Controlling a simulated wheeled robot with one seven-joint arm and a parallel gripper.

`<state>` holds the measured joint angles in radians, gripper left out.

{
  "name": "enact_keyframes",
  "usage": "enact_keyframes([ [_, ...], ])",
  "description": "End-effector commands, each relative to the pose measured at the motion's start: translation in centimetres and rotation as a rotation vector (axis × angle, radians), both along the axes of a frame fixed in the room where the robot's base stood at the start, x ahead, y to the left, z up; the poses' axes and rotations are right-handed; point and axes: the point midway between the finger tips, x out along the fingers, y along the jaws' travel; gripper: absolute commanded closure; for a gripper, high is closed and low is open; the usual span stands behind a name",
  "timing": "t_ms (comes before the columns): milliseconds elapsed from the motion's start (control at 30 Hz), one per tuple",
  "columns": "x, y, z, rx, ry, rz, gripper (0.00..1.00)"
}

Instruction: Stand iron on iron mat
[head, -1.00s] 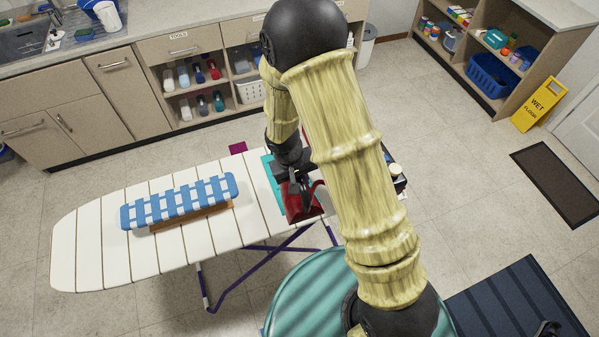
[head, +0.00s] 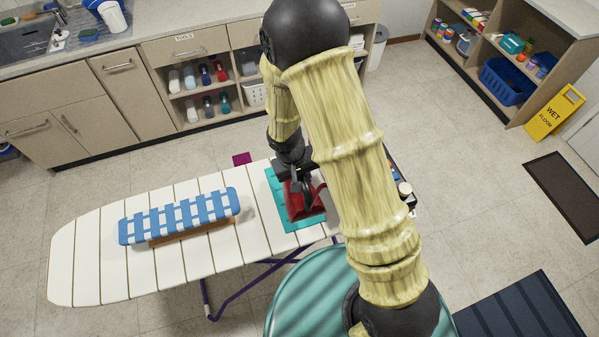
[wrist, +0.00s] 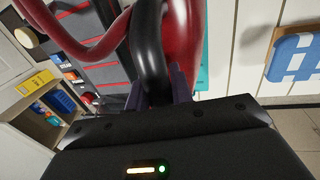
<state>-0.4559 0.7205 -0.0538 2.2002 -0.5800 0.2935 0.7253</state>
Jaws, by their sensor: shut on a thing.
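The red iron (head: 302,203) is at the right end of the white ironing board, over the teal iron mat (head: 282,208). My gripper (head: 299,182) is shut on the iron's black handle. In the wrist view the black handle (wrist: 150,50) lies between the fingers, with the red iron body (wrist: 185,40) behind it. A strip of the teal mat (wrist: 203,70) shows beside the iron. My arm hides part of the iron and the mat's right side. I cannot tell whether the iron touches the mat.
A blue and white checked sleeve board (head: 180,216) stands on the ironing board (head: 90,260), left of the mat. A yellow wet floor sign (head: 555,112) stands far right.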

Motion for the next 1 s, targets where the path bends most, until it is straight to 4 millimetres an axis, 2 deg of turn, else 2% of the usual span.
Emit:
enact_keyframes([
  [167, 0.1, 0.0, -0.3, 0.001, -0.003, 0.001, 1.00],
  [1000, 0.1, 0.0, -4.9, 0.001, -0.002, 0.003, 1.00],
])
